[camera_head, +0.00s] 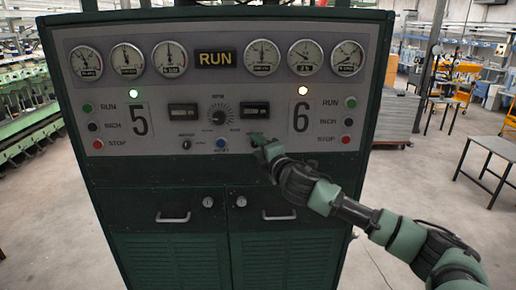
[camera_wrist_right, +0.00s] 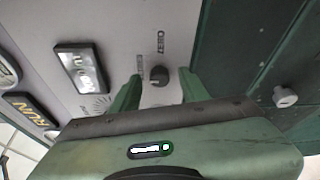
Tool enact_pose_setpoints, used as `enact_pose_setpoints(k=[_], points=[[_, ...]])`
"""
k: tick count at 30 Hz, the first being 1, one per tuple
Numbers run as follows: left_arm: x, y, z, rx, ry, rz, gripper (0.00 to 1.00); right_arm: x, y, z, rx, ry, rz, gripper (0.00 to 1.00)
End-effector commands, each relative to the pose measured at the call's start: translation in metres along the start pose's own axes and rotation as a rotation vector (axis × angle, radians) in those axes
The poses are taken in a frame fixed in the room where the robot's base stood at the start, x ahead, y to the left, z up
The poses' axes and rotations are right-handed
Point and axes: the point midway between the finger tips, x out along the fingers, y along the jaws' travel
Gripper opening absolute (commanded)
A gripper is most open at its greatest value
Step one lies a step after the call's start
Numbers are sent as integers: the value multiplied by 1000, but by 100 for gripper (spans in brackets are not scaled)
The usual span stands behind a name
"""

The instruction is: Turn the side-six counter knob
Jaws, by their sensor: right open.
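The side-six counter knob (camera_wrist_right: 158,75) is a small round black knob on the grey panel, with tiny lettering beside it. In the head view my right gripper (camera_head: 263,145) covers it, under the right-hand counter window (camera_head: 255,110). In the wrist view my right gripper (camera_wrist_right: 159,84) is open, with one green finger on each side of the knob and a visible gap to both. How deep the fingers reach around the knob I cannot tell. My left gripper is not in view.
The matching side-five knob (camera_head: 187,145), a blue button (camera_head: 221,144) and the large RPM dial (camera_head: 220,114) are to the left. Side-six RUN, INCH and STOP buttons (camera_head: 348,121) are to the right.

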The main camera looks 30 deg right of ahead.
Motion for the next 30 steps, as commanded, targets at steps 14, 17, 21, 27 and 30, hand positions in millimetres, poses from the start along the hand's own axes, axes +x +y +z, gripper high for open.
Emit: enact_pose_setpoints(k=[14,17,21,27,30], points=[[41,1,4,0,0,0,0,-68,-5,0,-4,0,-1,45],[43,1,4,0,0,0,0,-74,-2,0,-3,0,0,45],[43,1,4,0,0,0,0,-76,-1,0,-2,0,0,45],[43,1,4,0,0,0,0,-76,0,0,-1,0,0,45],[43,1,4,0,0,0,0,-76,0,0,-1,0,0,45]])
